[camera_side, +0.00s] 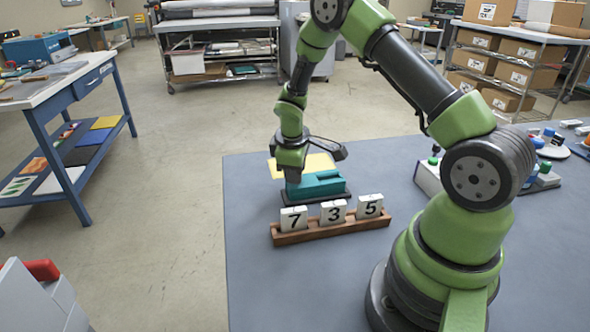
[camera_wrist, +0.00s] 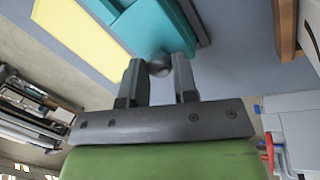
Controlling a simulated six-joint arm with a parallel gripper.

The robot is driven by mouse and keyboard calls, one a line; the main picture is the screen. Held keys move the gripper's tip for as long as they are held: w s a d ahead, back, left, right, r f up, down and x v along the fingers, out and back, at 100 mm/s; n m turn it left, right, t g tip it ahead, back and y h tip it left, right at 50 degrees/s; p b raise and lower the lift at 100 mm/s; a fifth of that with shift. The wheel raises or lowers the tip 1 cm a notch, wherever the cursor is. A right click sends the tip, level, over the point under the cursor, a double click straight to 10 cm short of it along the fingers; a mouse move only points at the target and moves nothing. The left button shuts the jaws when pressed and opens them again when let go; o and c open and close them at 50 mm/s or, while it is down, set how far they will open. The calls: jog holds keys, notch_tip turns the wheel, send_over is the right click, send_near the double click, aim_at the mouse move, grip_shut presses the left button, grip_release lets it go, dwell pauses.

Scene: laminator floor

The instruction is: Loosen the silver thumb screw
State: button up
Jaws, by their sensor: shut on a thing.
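The silver thumb screw (camera_wrist: 159,65) shows in the wrist view as a round metal knob between my gripper's fingertips, at the edge of a teal block. My gripper (camera_wrist: 158,77) is shut on it, one finger on each side. In the side view my gripper (camera_side: 291,172) points down at the left end of the teal block (camera_side: 318,184), which sits on a dark base on the grey table. The screw is hidden there behind my gripper. The teal block also shows in the wrist view (camera_wrist: 150,28).
A box with a green button (camera_side: 430,175) is to the right. The table's front left area is clear.

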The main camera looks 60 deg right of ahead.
dwell(0.3)
jog(key=o, duration=0.9)
jog(key=v, duration=1)
jog(key=s+a+r+m+t+y, duration=0.1)
jog(key=s+a+r+m+t, duration=0.1)
jog(key=s+a+r, duration=0.3)
jog(key=s+a+r+m+t, duration=0.1)
jog(key=a+r+m, duration=0.15)
jog(key=r, duration=0.45)
jog(key=s+a+r+m+t+y, duration=0.1)
jog(key=s+a, duration=0.1)
jog(key=s, duration=0.1)
jog(key=s+a+r+m+t+y, duration=0.1)
jog(key=s+a, duration=0.2)
jog(key=s, duration=0.1)
jog(key=s+a+r+m+t+y, duration=0.1)
jog(key=s+a+r, duration=0.1)
jog(key=s, duration=0.2)
jog(key=shift+s+a, duration=0.15)
jog(key=shift+s, duration=0.1)
